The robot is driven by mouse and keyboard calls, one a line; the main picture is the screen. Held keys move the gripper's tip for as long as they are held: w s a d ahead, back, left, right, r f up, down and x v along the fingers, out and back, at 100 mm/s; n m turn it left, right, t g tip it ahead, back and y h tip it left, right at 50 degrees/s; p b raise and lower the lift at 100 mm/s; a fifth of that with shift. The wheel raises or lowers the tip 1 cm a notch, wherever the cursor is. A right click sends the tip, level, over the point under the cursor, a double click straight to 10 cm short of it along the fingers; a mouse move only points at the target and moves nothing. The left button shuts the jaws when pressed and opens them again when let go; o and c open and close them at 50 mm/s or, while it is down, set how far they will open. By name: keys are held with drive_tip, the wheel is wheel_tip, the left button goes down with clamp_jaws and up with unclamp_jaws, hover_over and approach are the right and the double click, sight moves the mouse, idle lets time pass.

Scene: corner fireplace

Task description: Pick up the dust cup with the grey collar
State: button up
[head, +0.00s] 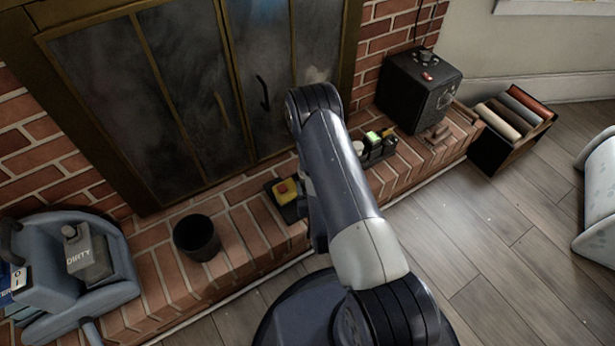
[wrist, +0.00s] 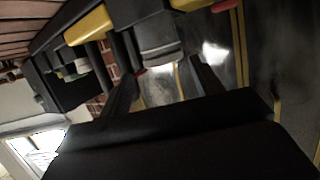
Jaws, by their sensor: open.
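In the wrist view a dark grey part (wrist: 148,32) ends in a lighter grey ring (wrist: 163,57), which looks like the grey collar of the dust cup. My gripper (wrist: 162,70) is open, with one dark finger on each side just below this ring in the picture. Nothing is clearly held, and I cannot tell whether a finger touches it. A pale, glassy area shows between the fingers; I cannot tell whether it is the cup or the background. In the head view my arm hides the gripper and the dust cup cannot be made out.
A black unit with a yellow and red top (head: 286,190) sits on the brick hearth (head: 250,226) beside my arm. A dark bin (head: 197,237) and a blue-grey machine marked DIRTY (head: 92,256) stand left. A dock with a green light (head: 376,143) and black box (head: 419,88) stand right.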

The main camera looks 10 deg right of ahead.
drive_tip(key=shift+r+b+x, duration=0.2)
drive_tip(key=shift+x, duration=0.8)
drive_tip(key=shift+r+b+x, duration=0.2)
drive_tip(key=shift+b+x, duration=0.05)
drive_tip(key=shift+x, duration=0.75)
drive_tip(key=shift+r+b+x, duration=0.15)
drive_tip(key=shift+b+x, duration=0.05)
drive_tip(key=shift+x, duration=0.8)
drive_tip(key=shift+w+a, duration=0.15)
drive_tip(key=shift+c, duration=0.4)
drive_tip(key=c, duration=0.8)
drive_tip(key=shift+r, duration=0.1)
drive_tip(key=shift+c, duration=0.2)
